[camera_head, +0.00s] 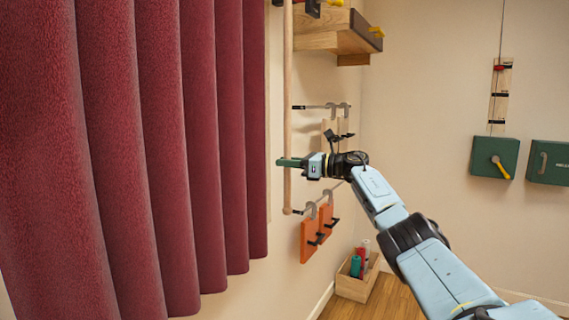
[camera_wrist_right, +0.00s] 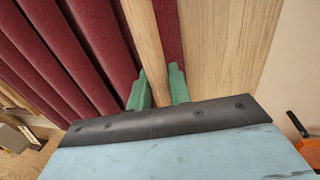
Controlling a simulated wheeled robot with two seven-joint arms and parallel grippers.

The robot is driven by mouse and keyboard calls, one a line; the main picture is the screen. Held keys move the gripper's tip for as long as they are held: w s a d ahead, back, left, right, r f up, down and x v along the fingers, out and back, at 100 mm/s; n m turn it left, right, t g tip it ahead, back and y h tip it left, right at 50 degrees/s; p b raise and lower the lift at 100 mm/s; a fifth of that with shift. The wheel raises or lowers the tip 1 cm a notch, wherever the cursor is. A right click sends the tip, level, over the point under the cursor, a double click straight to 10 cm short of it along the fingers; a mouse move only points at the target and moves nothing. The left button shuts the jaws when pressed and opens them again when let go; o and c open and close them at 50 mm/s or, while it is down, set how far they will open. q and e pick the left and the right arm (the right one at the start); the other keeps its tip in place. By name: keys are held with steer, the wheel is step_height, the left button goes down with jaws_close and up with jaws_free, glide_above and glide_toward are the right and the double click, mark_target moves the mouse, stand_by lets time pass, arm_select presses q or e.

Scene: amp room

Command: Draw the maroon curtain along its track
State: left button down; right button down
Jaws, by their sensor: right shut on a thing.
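The maroon curtain (camera_head: 150,160) hangs in deep vertical folds over the left side of the head view. Its folds also show at the left of the right wrist view (camera_wrist_right: 75,45). A pale wooden rod (camera_head: 288,90) hangs upright just right of the curtain's right edge. In the right wrist view the rod (camera_wrist_right: 147,40) passes between the two green fingertips (camera_wrist_right: 158,88). The curtain's track is out of view. My left gripper is not in view.
Orange boards (camera_head: 314,238) hang from a wall hook just right of the rod, below my gripper. A wooden shelf (camera_head: 335,32) juts out above. A box with bottles (camera_head: 355,283) stands on the floor by the corner. Green boxes (camera_head: 494,157) are on the right wall.

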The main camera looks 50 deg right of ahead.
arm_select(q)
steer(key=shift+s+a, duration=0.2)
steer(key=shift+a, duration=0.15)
arm_select(e)
steer(key=c, duration=1.3)
jaws_free()
steer(key=shift+c, duration=0.2)
